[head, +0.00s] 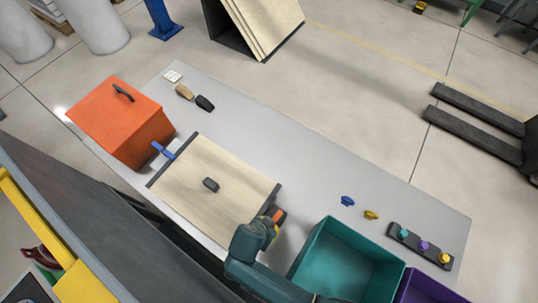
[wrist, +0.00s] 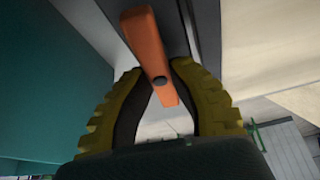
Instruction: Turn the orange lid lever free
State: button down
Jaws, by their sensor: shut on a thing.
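The orange lid lever (wrist: 150,50) lies between the yellow fingers of my gripper (wrist: 160,76) in the wrist view, and the fingers are shut on it. A dark round pivot shows on the lever. In the head view a bit of the orange lever (head: 279,214) shows at the right edge of the box with the pale wooden lid (head: 220,170). My gripper (head: 270,219) is there, largely hidden by my own wrist. A blue lever (head: 162,150) sticks out from the lid's left edge. A dark handle (head: 211,184) sits on the middle of the lid.
An orange box (head: 120,118) stands left of the lid. A teal bin (head: 345,262) is close to the right of my gripper, with a purple bin (head: 428,288) beyond.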

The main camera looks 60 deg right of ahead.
jog(key=shift+f+n, duration=0.1)
jog(key=shift+n, duration=0.6)
jog(key=c, duration=0.9)
grip_release()
jog(key=v, duration=1.2)
jog(key=shift+s, duration=0.25)
